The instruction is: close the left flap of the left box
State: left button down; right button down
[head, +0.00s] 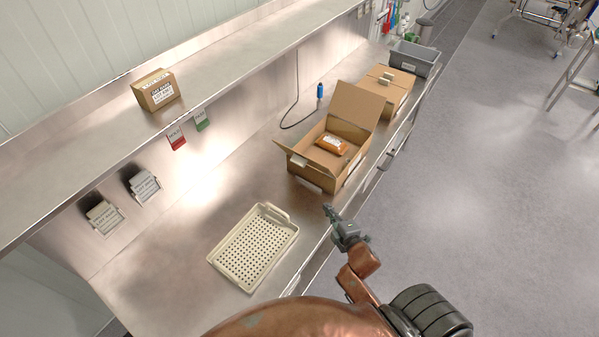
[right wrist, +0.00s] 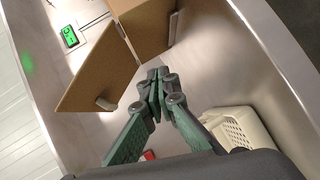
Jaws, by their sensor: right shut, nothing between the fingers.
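The left box (head: 352,130) is an open brown carton on the steel bench, with an orange bag (head: 332,143) inside. Its left flap (head: 291,156) hangs outward on the tray side, with a small pale tab on it. Its far right flap (head: 357,104) stands upright. My right gripper (head: 328,209) is shut and empty, below and apart from the box near the bench's front edge. In the right wrist view the shut fingertips (right wrist: 158,75) are close beside a brown flap (right wrist: 100,72) with a pale tab; contact cannot be told. My left gripper is out of view.
A cream perforated tray (head: 253,246) lies on the bench left of the box. A second, closed carton (head: 388,86) and a grey bin (head: 414,58) stand beyond it. A small carton (head: 155,90) sits on the upper shelf.

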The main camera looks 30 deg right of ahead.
aim_at(303, 164)
jog(key=w+a+r+n+t+y, duration=0.45)
jog(key=r+n+y, duration=0.2)
jog(key=n, duration=0.55)
jog(key=w+r+p, duration=0.3)
jog(key=w+p, duration=0.1)
jog(key=w, duration=0.5)
jog(key=shift+w+d, duration=0.25)
jog(key=shift+d, duration=0.1)
jog(key=shift+d+r, duration=0.1)
